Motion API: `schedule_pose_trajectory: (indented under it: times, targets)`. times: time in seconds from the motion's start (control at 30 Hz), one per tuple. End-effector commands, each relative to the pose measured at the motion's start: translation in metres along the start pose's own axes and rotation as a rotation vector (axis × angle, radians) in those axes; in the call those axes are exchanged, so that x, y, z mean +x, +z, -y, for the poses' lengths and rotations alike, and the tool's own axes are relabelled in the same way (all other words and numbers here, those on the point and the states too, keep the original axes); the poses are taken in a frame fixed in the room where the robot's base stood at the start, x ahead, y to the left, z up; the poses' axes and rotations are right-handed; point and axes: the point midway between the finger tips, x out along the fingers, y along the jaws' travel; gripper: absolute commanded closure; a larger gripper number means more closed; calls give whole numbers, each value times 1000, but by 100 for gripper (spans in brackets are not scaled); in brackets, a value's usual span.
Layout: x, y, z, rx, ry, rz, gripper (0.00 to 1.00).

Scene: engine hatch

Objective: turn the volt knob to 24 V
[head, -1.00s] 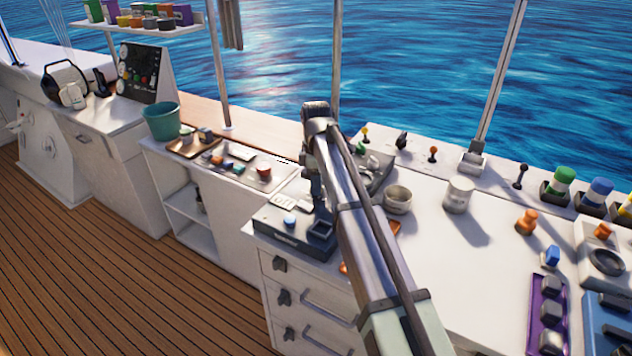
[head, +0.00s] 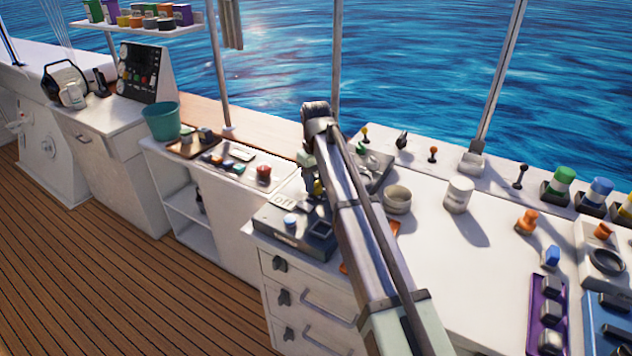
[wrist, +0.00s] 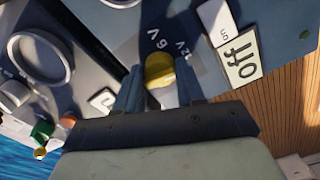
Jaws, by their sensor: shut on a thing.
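The volt knob (wrist: 158,70) has a yellow top and shows in the wrist view between the fingers of my gripper (wrist: 159,82). My gripper is shut on it. Markings "6 V" and "12 V" are printed on the dark panel (wrist: 185,50) just beyond the knob; I see no 24 V mark. I cannot tell which mark the knob points at. In the head view my gripper (head: 314,186) is mostly hidden behind my arm, above the back of the grey unit (head: 284,237). A small yellow patch shows beside it there.
A tile reading "off" (wrist: 240,56) and a white tile (wrist: 217,20) lie near the knob. In the head view a metal bowl (head: 397,200) and a white canister (head: 458,194) stand right of my arm. A red cup (head: 263,172) stands to the left.

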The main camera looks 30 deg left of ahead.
Motion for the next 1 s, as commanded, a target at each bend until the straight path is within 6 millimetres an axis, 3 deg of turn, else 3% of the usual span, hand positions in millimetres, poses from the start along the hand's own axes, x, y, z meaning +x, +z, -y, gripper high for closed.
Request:
schedule_pose_trajectory:
  times: [0.6,1.0]
  targets:
    - [0,0,0,573,0,0,92]
    - [0,0,0,820,0,-1,92]
